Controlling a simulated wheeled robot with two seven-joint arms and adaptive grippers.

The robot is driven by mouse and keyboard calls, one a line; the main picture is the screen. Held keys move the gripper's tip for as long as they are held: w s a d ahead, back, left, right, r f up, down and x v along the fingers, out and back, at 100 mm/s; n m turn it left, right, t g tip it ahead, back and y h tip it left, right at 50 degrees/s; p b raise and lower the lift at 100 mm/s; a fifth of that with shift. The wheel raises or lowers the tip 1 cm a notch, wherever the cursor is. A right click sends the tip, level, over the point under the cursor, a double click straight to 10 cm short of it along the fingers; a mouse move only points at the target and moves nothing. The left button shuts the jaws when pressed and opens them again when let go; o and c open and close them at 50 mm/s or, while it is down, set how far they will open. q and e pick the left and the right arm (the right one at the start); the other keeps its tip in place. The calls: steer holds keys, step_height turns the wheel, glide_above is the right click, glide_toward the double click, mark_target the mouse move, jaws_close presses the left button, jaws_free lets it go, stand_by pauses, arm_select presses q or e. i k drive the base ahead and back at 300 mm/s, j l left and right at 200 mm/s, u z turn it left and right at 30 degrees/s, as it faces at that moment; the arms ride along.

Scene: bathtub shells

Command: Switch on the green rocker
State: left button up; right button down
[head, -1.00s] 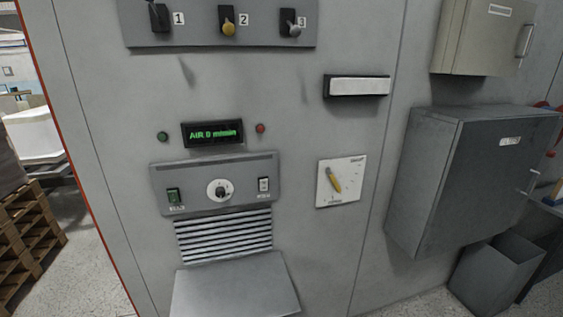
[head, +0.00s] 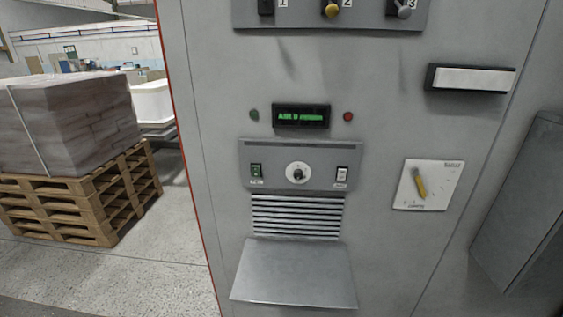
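The green rocker (head: 256,170) is a small switch at the left end of a grey control strip (head: 320,182) on the tall grey cabinet. A label sits under it, too small to read. A round white dial with a dark knob (head: 298,173) is in the middle of the strip. A white rocker (head: 342,174) is at its right end. I cannot tell which way the green rocker is tipped. Neither of my grippers is in the head view.
A display (head: 301,116) with green text sits above the strip, between a green lamp (head: 254,115) and a red lamp (head: 348,117). A metal shelf (head: 294,272) juts out below the vent slats. A loaded pallet (head: 75,200) stands at left, with clear floor before it.

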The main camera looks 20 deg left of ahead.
mark_target(255, 168)
steer(key=i+u, duration=0.1)
steer(key=u, duration=0.25)
steer(key=l+u, duration=0.1)
steer(key=u, duration=0.25)
steer(key=i+l+u, duration=0.1)
steer(key=u, duration=0.25)
